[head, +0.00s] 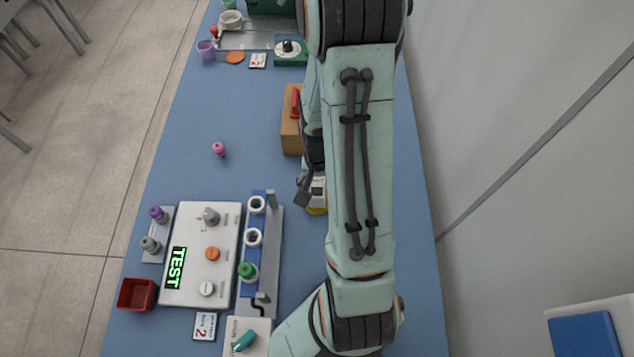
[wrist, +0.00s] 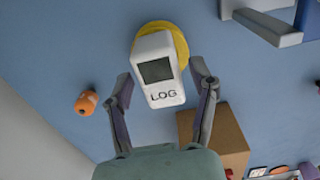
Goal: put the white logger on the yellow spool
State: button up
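The white logger (wrist: 166,93), with a dark screen and the letters LOG, is in the middle of the wrist view. It lies over the yellow spool (wrist: 183,42), whose rim shows around its far end. My gripper (wrist: 161,76) is open, with one finger on each side of the logger and a visible gap at both. In the head view the logger (head: 318,188) and the spool (head: 317,210) are partly hidden behind my arm, and my gripper (head: 305,188) is beside them. The logger appears to rest on the spool; the contact itself is hidden.
A wooden block (head: 290,136) with a red item stands behind the spool; the block also shows in the wrist view (wrist: 228,140). A blue-grey rack (head: 268,280) with white rings is at left, beside a white TEST panel (head: 228,235). An orange piece (wrist: 86,103) lies nearby.

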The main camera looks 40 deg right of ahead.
aim_at(317, 187)
notch_tip(317, 187, up, 12)
jog(key=s+a+r+n, duration=0.3)
jog(key=s+a+n, duration=0.1)
jog(key=a, duration=0.4)
jog(key=s+a+r+n, duration=0.4)
jog(key=s+a+n, duration=0.1)
jog(key=a, duration=0.3)
jog(key=shift+s+a+r+n+y, duration=0.15)
jog(key=shift+a+r+n+y, duration=0.1)
jog(key=shift+n+y, duration=0.25)
dwell(0.5)
